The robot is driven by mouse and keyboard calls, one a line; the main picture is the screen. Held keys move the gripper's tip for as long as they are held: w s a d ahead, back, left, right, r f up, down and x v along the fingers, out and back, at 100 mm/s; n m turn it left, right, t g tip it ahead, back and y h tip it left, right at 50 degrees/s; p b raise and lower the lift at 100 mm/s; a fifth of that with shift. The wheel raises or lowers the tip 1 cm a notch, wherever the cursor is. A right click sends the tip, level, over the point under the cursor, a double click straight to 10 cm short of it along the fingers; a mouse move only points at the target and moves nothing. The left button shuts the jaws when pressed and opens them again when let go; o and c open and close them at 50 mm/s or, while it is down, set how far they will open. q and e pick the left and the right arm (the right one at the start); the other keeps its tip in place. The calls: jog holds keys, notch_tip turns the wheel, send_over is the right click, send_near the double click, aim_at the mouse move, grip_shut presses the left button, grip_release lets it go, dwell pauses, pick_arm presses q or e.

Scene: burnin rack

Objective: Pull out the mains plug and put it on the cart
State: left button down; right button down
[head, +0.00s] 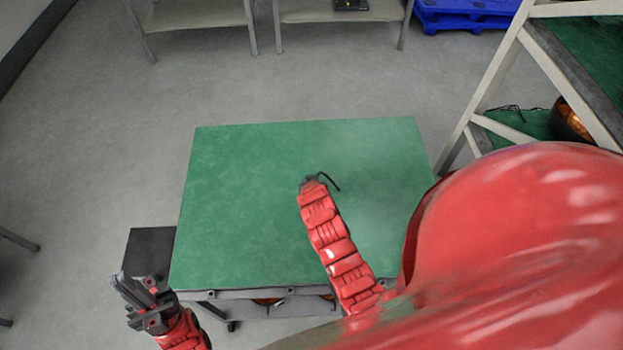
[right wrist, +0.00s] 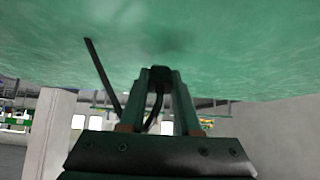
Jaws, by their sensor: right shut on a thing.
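The mains plug (right wrist: 160,74) is a small dark block between the fingertips of my right gripper (right wrist: 160,82), which is shut on it. Its black cable curls from the plug and shows in the head view (head: 329,181) as a short dark line. The cart (head: 250,220) has a green top, and my right gripper (head: 310,181) is over its middle. In the right wrist view the green surface is close to the plug; I cannot tell whether they touch. My left gripper (head: 137,290) is empty, with its fingers apart, off the cart's front left corner.
A rack with pale posts (head: 490,85) and green shelves stands at the right, with a dark and orange round object (head: 572,118) on a shelf. Pale tables (head: 195,14) and a blue pallet (head: 465,14) are at the back. The cart top is otherwise clear.

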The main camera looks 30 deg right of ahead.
jog(key=shift+f, duration=0.15)
jog(key=c, duration=0.5)
grip_release()
jog(key=shift+c, duration=0.2)
jog(key=shift+s+a+r+b, duration=0.2)
jog(key=shift+s+r+b, duration=0.15)
jog(key=p+v, duration=0.3)
jog(key=v, duration=1.3)
jog(key=shift+r, duration=0.2)
jog(key=shift+f, duration=0.1)
